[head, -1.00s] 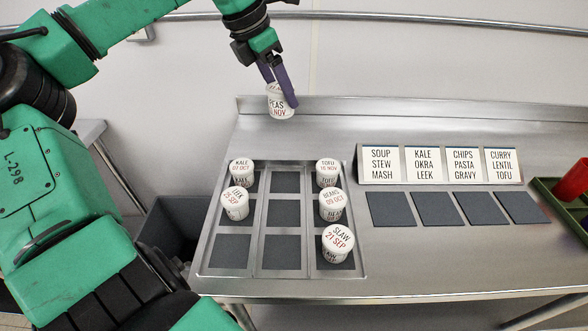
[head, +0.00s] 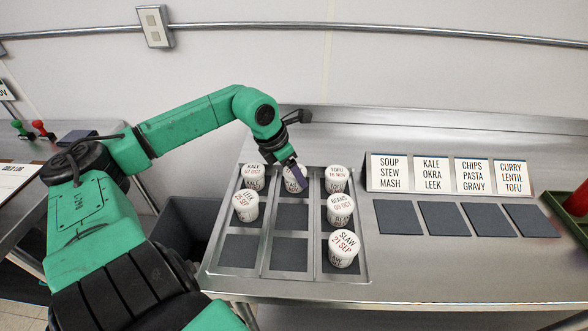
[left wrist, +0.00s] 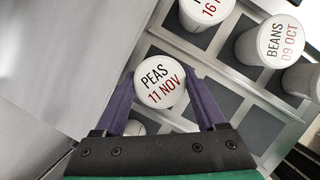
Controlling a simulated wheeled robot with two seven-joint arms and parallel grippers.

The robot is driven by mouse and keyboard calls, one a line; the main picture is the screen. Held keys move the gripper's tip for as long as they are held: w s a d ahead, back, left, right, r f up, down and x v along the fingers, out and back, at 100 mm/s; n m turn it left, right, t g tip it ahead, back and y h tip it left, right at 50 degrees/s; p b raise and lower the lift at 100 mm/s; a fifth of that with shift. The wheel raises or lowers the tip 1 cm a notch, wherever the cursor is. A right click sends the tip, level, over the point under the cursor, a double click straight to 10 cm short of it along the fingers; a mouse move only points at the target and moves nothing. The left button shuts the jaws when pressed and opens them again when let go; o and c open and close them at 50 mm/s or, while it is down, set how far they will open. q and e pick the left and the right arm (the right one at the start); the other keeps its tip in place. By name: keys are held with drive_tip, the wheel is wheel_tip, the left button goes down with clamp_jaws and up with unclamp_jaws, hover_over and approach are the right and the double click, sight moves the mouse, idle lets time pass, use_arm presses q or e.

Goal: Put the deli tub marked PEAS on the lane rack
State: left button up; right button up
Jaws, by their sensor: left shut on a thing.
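The white deli tub marked PEAS, 11 NOV (left wrist: 160,86), is between the purple fingers of my left gripper (head: 290,174), which is shut on it. In the head view the tub (head: 295,184) is upright at the back of the middle lane of the steel lane rack (head: 290,275), partly covered by a finger. I cannot tell whether its base touches the rack. The middle and front pads of that lane are bare. My right gripper is in neither view.
The left lane holds KALE (head: 253,178) and LEEK (head: 246,206) tubs. The right lane holds TOFU (head: 337,180), BEANS (head: 341,209) and SLAW (head: 343,249). Label cards (head: 447,175) and empty dark pads (head: 450,219) are to the right, beside a green tray (head: 568,232).

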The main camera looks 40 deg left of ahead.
use_arm(q)
drive_tip(key=o, duration=1.1)
drive_tip(key=shift+f, duration=0.1)
drive_tip(key=o, duration=0.3)
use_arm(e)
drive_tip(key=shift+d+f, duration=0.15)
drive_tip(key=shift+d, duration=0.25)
use_arm(q)
drive_tip(key=shift+r, duration=0.3)
drive_tip(key=shift+s+r, duration=0.1)
drive_tip(key=shift+r, duration=0.1)
drive_tip(key=b+v, duration=0.2)
drive_tip(key=v, duration=0.9)
drive_tip(key=shift+r+b, duration=0.2)
drive_tip(key=shift+b, duration=0.1)
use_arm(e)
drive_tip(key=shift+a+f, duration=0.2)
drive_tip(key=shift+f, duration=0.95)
